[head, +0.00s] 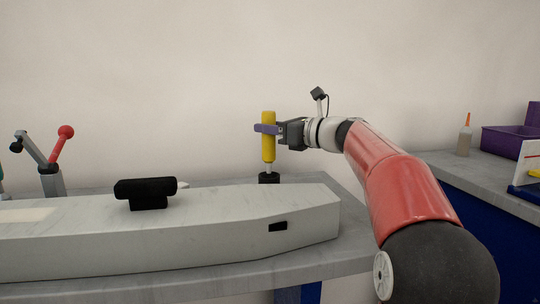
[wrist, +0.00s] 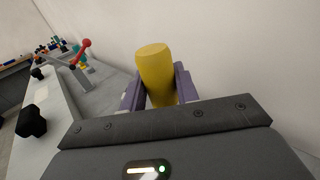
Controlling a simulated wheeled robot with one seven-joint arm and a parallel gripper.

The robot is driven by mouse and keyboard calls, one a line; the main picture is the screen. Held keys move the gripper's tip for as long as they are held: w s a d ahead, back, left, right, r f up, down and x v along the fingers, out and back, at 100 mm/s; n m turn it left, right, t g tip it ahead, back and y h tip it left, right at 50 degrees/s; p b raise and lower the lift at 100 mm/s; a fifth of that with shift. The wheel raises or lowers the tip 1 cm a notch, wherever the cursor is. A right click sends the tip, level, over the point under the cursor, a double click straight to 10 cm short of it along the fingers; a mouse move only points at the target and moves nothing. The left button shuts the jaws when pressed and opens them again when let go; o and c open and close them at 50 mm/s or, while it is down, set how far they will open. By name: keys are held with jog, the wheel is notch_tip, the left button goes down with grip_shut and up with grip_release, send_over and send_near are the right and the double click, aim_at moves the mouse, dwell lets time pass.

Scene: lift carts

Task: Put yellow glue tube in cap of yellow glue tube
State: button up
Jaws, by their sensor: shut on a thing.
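The yellow glue tube (head: 268,148) stands upright in my gripper (head: 267,129), which is shut on it with purple fingers on either side. Its pale nozzle points down. Below it is a small black block (head: 269,178) on the bench, probably the cap or its holder; the nozzle tip meets or overlaps its top in the head view, and I cannot tell whether it is inside. In the wrist view, the tube (wrist: 156,72) shows its rounded top end between the fingers of my gripper (wrist: 158,92), and its lower end is hidden.
A long grey machine body (head: 200,225) with a black knob (head: 146,190) lies on the grey bench in front of the tube. A red-knobbed lever (head: 66,132) stands at left. At right, another bench holds a clear bottle (head: 464,140) and a purple bin (head: 505,141).

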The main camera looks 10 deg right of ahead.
aim_at(270, 162)
jog(key=shift+f+b, duration=0.55)
jog(key=shift+f, duration=1.85)
jog(key=shift+f, duration=0.1)
jog(key=o, duration=1.1)
jog(key=shift+c, duration=0.2)
jog(key=v, duration=1.2)
jog(key=shift+b, duration=0.3)
jog(key=shift+s, duration=0.1)
